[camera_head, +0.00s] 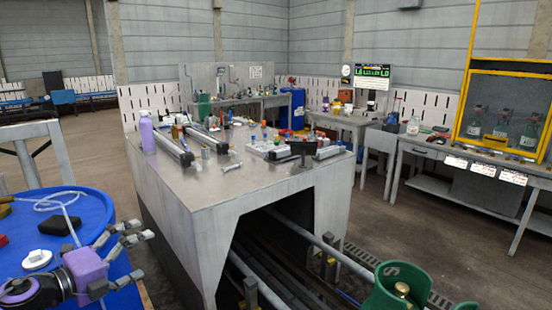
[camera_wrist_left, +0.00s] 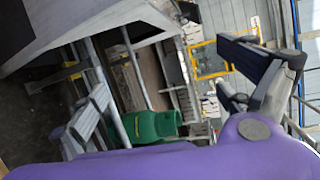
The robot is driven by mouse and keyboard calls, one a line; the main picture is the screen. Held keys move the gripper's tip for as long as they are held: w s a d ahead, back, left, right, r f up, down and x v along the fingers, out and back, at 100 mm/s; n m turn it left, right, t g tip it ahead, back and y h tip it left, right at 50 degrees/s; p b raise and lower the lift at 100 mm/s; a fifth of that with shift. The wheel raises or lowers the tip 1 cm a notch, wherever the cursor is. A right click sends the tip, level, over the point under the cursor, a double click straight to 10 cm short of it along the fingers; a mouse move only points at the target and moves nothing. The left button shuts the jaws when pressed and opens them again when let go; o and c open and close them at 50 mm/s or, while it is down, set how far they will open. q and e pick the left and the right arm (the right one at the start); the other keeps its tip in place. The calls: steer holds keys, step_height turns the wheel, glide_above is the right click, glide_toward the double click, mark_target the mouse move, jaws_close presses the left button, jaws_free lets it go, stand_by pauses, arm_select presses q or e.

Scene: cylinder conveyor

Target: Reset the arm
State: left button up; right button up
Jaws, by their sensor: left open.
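My left gripper (camera_head: 139,256), with a purple body and grey fingers, is at the lower left in the head view, over the near right side of a blue drum top (camera_head: 85,235). Its fingers are spread apart with nothing between them. In the left wrist view the open fingers of the left gripper (camera_wrist_left: 170,90) stand at the left and right, with the conveyor area far behind. A green gas cylinder (camera_head: 380,297) is at the bottom right of the head view and also shows beyond the fingers in the left wrist view (camera_wrist_left: 153,127). My right gripper is not in view.
A white cap-like disc (camera_head: 37,259) and a black block (camera_head: 60,225) lie on the drum top, close to the left arm. A grey metal workbench (camera_head: 200,185) with tools and a purple bottle (camera_head: 147,133) stands ahead. Conveyor rails (camera_head: 290,262) run beneath it.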

arm_select(q)
steer(key=s+d+f+n+g+y+p, duration=0.1)
steer(key=s+d+f+n+y, duration=0.15)
steer(key=s+f+n, duration=0.85)
steer(key=s+d+f+n+y+p, duration=0.2)
steer(key=s+f+n+y, duration=0.3)
steer(key=s+f, duration=0.55)
steer(key=s+d+f+n+g+p, duration=0.1)
steer(key=s+d+f+n, duration=0.3)
steer(key=s, duration=0.6)
steer(key=s+d+f+n+g+p, duration=0.1)
steer(key=s+d+f+n, duration=0.3)
steer(key=s, duration=0.6)
steer(key=shift+d+f+n+g+p, duration=0.3)
steer(key=shift+d+n+g, duration=0.55)
steer(key=shift+d, duration=0.35)
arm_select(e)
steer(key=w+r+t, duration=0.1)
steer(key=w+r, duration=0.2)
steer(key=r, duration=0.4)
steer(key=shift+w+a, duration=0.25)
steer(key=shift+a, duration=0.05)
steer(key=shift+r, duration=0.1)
